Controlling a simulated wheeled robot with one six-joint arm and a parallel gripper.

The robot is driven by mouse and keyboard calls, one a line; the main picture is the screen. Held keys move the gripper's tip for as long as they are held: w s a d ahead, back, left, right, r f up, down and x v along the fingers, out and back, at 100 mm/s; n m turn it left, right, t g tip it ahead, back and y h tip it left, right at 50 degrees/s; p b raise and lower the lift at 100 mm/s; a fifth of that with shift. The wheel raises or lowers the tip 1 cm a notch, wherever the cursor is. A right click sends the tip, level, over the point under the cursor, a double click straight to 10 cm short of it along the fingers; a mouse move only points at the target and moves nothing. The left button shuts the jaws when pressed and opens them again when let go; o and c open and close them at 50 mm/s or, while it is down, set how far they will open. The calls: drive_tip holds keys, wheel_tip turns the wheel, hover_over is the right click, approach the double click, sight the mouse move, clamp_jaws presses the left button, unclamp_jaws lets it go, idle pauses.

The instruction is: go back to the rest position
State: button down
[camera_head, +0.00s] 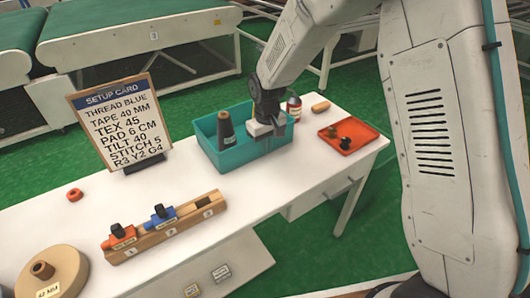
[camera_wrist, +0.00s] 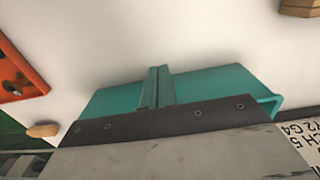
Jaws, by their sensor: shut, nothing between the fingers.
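My gripper (camera_head: 264,128) is over the teal bin (camera_head: 205,128) on the white table, hanging down from my arm in the head view. In the wrist view its two fingers (camera_wrist: 158,86) are together in front of the teal bin (camera_wrist: 215,84), with nothing seen between them. In the head view a dark cone-shaped spool (camera_head: 226,127) stands in the left part of the bin, apart from my gripper. My gripper hides part of the bin's inside, and I cannot tell how far its fingertips reach into it.
A setup card (camera_head: 117,123) stands at the back left. A wooden rack (camera_head: 170,230) holds orange and blue blocks; its third slot looks empty. An orange tray (camera_head: 362,144) with small dark pieces is right of the bin. A red-labelled jar (camera_head: 294,108) stands behind my gripper.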

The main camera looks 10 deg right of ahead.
wheel_tip(320, 180, up, 6)
drive_tip(key=s+d+r+m, duration=0.1)
drive_tip(key=s+d+r, duration=0.4)
drive_tip(key=s, duration=0.6)
drive_tip(key=s+d+r+m+t, duration=0.1)
drive_tip(key=s+d+r, duration=0.5)
drive_tip(key=s, duration=0.6)
drive_tip(key=s+d+r+m, duration=0.3)
drive_tip(key=s+d+r, duration=0.2)
drive_tip(key=s, duration=0.6)
drive_tip(key=shift+s+d+r, duration=0.25)
drive_tip(key=shift+d+r, duration=0.15)
drive_tip(key=shift+r, duration=0.75)
